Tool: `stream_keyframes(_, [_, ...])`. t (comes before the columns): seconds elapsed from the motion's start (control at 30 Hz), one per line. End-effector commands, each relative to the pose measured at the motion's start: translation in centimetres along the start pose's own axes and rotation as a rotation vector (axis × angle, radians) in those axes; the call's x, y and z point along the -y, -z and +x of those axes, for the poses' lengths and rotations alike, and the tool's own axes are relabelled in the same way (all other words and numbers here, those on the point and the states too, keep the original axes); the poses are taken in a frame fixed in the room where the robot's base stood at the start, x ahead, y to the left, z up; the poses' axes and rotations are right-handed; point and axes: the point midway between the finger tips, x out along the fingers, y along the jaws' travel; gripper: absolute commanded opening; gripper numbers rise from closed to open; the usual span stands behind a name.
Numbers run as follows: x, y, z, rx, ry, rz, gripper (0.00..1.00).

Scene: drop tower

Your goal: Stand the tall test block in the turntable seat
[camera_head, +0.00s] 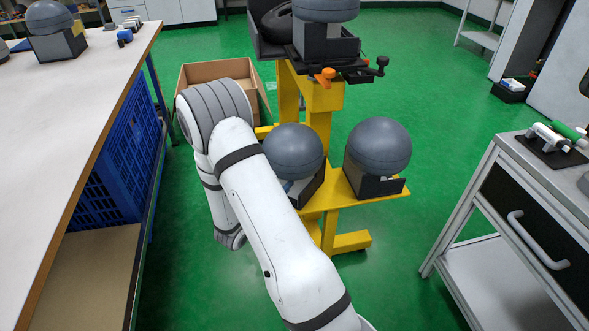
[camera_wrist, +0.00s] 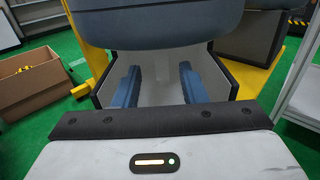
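I cannot pick out a tall test block or a turntable seat for certain. On a low yellow stand (camera_head: 340,199), a grey ball-shaped dome (camera_head: 293,150) sits over a dark open-fronted holder; a second dome (camera_head: 378,146) stands to its right. My arm reaches to the left dome. In the wrist view, my gripper (camera_wrist: 160,75) has two blue fingers spread apart, reaching into a holder with a pale interior (camera_wrist: 160,92), under a large dark blue-grey dome (camera_wrist: 175,25). No gripped object shows between the fingers. In the head view my arm hides most of the gripper.
Another dome (camera_head: 325,10) stands on the stand's upper level, near an orange knob (camera_head: 325,75). A cardboard box (camera_head: 220,70) is behind my arm. A bench (camera_head: 75,100) with a domed item (camera_head: 50,15) is left; a cart (camera_head: 530,185) is right. Green floor lies between.

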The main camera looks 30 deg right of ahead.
Motion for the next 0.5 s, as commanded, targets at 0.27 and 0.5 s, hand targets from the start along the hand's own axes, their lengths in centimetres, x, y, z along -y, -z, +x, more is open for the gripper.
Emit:
stream_keyframes(0.27, [0.3,0.1,3.4,0.001,0.007,0.0,0.38])
stream_keyframes(0.5, [0.4,-0.1,6.8,0.001,0.006,0.002,0.38])
